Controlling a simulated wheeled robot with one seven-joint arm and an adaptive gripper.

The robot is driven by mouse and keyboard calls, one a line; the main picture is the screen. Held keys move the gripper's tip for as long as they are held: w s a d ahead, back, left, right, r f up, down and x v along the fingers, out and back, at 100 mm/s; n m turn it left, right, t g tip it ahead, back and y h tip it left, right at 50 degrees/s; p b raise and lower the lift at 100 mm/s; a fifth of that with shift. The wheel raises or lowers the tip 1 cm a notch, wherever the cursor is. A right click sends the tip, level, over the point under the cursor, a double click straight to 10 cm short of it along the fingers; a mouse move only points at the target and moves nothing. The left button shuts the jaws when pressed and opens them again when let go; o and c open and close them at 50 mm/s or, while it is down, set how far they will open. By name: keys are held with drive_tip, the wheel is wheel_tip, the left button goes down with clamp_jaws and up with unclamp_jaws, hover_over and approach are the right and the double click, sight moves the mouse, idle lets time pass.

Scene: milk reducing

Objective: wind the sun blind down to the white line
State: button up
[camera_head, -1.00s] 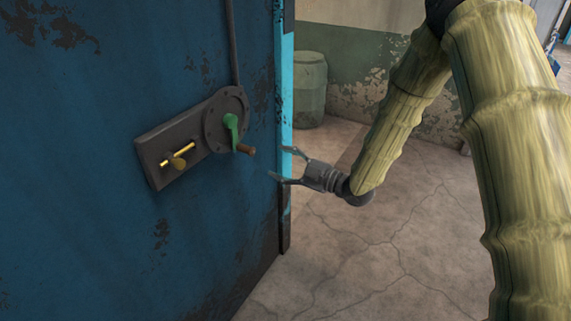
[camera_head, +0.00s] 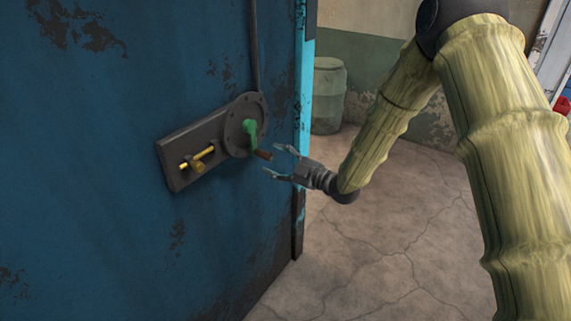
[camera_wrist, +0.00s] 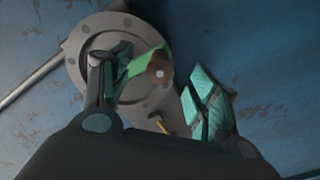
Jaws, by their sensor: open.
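A green crank (camera_head: 250,134) with a brown handle knob (camera_head: 263,155) sits on a round dark grey plate (camera_head: 234,122) on the blue wall. My gripper (camera_head: 274,160) is open and empty, its fingertips just right of the knob. In the wrist view my gripper (camera_wrist: 160,100) has one finger on each side of the green crank (camera_wrist: 146,62) and the knob (camera_wrist: 159,73); I cannot tell whether they touch. The sun blind and the white line are not in view.
A yellow latch (camera_head: 197,159) sits on the dark plate left of the crank. A rod or cable (camera_head: 254,50) runs up from the round plate. A greenish barrel (camera_head: 328,95) stands behind. The cracked floor (camera_head: 390,250) is clear.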

sight(271, 158)
drive_tip(key=shift+b+x, duration=0.65)
drive_tip(key=shift+x, duration=1.6)
clamp_jaws()
